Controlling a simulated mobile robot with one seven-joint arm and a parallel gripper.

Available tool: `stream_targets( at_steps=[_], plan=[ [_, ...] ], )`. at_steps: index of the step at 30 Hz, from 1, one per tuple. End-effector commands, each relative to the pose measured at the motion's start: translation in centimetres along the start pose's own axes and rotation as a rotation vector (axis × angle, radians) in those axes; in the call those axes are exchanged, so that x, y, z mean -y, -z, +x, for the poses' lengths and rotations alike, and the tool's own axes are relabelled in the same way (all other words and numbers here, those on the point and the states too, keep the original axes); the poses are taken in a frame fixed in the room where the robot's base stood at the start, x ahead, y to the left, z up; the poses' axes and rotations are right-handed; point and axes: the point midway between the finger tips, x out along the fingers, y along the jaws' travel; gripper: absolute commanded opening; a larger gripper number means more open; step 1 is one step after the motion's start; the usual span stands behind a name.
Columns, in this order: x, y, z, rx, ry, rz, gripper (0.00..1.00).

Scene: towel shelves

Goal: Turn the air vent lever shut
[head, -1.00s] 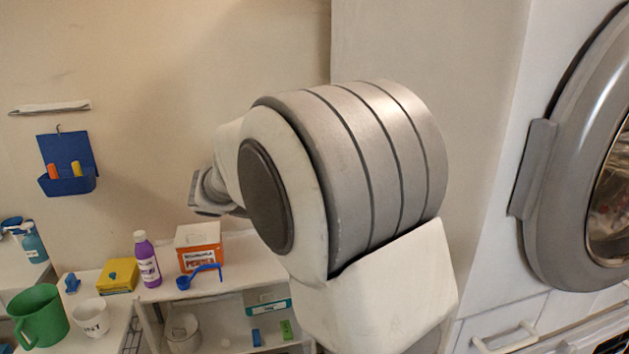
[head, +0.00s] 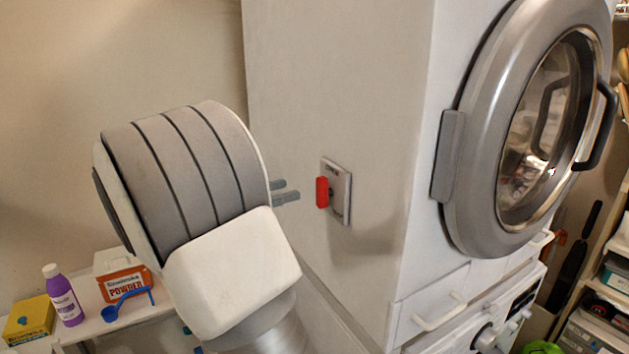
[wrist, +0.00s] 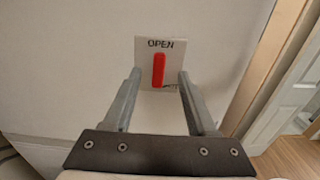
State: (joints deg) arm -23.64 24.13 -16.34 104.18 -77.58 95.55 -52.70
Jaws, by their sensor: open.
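The air vent lever (head: 322,192) is a red handle on a pale plate (head: 342,205) on the side panel of the white machine. In the wrist view the red lever (wrist: 158,70) stands upright below the word "OPEN" on its plate (wrist: 174,48). My gripper (head: 296,191) is mostly hidden behind my arm in the head view; its grey fingertips point at the lever with a small gap. In the wrist view my gripper (wrist: 159,76) is open, with one finger on each side of the lever and nothing held.
A round dryer door (head: 478,150) is on the machine's front at right, with a drawer handle (head: 440,312) below. A purple bottle (head: 64,297), powder box (head: 122,280), blue scoop (head: 112,312) and yellow box (head: 28,320) stand at lower left. The panel around the lever is clear.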

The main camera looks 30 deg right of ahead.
Motion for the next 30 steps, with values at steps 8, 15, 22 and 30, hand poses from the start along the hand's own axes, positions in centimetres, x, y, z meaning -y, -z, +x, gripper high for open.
stream_targets(
  at_steps=[8,15,22,30],
  plan=[
    [0.1,-0.1,5.6,-0.001,0.002,0.0,0.57],
    [0.0,0.0,7.7,0.0,0.0,0.0,0.57],
    [0.0,0.1,8.0,-0.001,-0.001,0.0,0.57],
    [0.0,0.0,7.9,-0.001,-0.001,0.001,0.23]
  ],
)
